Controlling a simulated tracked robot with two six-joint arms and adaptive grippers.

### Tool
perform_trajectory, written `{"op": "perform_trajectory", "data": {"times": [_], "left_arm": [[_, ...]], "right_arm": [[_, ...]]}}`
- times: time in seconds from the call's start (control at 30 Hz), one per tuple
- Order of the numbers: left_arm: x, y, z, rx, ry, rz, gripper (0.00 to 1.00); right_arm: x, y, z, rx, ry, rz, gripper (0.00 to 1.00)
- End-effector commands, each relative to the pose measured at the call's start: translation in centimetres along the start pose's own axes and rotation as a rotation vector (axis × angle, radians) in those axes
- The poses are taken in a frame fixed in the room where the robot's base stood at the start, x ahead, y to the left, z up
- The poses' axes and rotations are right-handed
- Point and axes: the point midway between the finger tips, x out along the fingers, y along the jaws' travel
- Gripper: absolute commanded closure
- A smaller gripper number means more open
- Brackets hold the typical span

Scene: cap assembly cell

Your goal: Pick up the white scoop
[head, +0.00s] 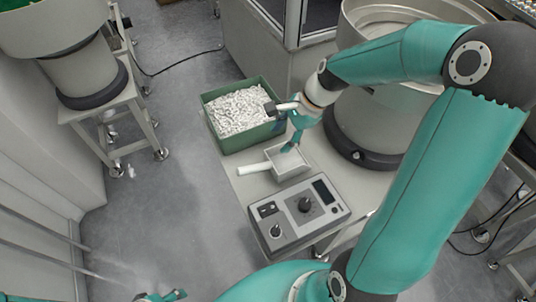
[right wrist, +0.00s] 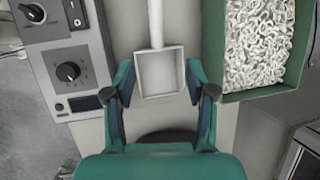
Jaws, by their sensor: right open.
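The white scoop (head: 288,162) lies on the light bench top, with a square hollow pan and a straight handle (head: 254,168) pointing left in the head view. In the right wrist view the scoop's pan (right wrist: 159,72) shows between the two fingers, with the handle running up out of the picture. My right gripper (head: 291,143) is open and empty over the pan's far side; I cannot tell whether a finger touches it. My left gripper (head: 162,296) shows only as a small teal piece at the bottom edge of the head view; its jaw state is unclear.
A green bin (head: 215,133) full of small white parts stands just behind the scoop. A grey control box (head: 299,214) with knobs sits in front of it. A large round feeder (head: 370,125) stands to the right. Open floor lies left of the bench.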

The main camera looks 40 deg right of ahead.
Motion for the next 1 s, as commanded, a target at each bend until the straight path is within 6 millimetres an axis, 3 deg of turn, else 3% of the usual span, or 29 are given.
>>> {"op": "perform_trajectory", "data": {"times": [0.5, 0.83, 1.0], "left_arm": [[0.6, -0.2, 0.0, 0.0, 0.0, 0.0, 0.44], [0.8, -0.3, 0.0, 0.0, 0.0, 0.0, 0.44], [1.4, -0.5, 0.0, 0.0, 0.0, 0.0, 0.44]], "right_arm": [[9.9, 0.0, 0.5, -0.012, -0.005, 0.011, 0.44], [12.3, 0.1, 0.5, -0.014, -0.003, 0.008, 0.44], [14.8, 0.7, 0.1, -0.012, -0.004, 0.011, 0.44]]}}
